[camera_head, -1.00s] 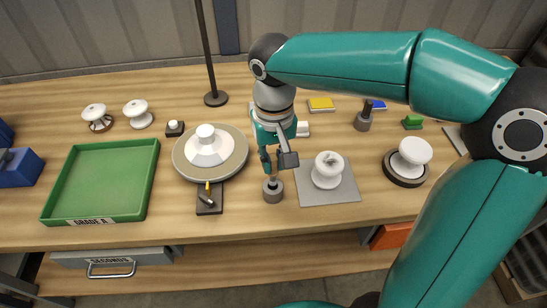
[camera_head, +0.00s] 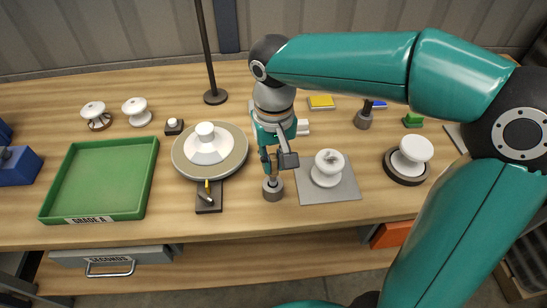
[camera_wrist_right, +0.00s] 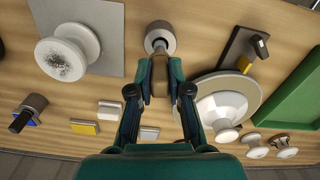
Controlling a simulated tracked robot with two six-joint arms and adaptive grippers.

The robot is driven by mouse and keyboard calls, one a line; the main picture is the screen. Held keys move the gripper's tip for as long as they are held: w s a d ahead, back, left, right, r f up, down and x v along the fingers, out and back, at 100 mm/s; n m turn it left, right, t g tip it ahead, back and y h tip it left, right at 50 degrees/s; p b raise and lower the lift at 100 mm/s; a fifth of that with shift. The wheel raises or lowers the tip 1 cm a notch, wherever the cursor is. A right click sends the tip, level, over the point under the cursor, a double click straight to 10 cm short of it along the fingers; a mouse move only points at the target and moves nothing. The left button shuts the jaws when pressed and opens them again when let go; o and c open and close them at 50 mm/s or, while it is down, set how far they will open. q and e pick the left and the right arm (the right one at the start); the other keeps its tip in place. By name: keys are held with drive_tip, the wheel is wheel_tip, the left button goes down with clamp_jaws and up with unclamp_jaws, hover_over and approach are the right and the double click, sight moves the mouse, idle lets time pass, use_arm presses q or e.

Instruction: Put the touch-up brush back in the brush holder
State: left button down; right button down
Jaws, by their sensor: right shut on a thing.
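My right gripper (camera_head: 277,163) is shut on the touch-up brush (camera_wrist_right: 159,69), a brown-handled piece between its fingers. It holds the brush upright, directly over the grey round brush holder (camera_head: 272,190) near the front of the bench. The holder also shows in the wrist view (camera_wrist_right: 160,33), just beyond the fingertips. The brush's lower end is at the holder's mouth; I cannot tell how deep it reaches. My left gripper is in neither view.
A disc with a white insulator (camera_head: 207,148) and a dark block with a yellow part (camera_head: 209,197) are left of the holder. A grey plate (camera_head: 344,190) with a white insulator is close on the right. A green tray (camera_head: 101,180) lies farther left.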

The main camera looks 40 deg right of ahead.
sight(273, 172)
drive_tip(key=shift+f+b, duration=1.6)
drive_tip(key=shift+f, duration=0.5)
drive_tip(key=c, duration=1)
unclamp_jaws()
drive_tip(key=shift+r, duration=0.1)
wheel_tip(273, 172, up, 12)
drive_tip(key=shift+f, duration=0.1)
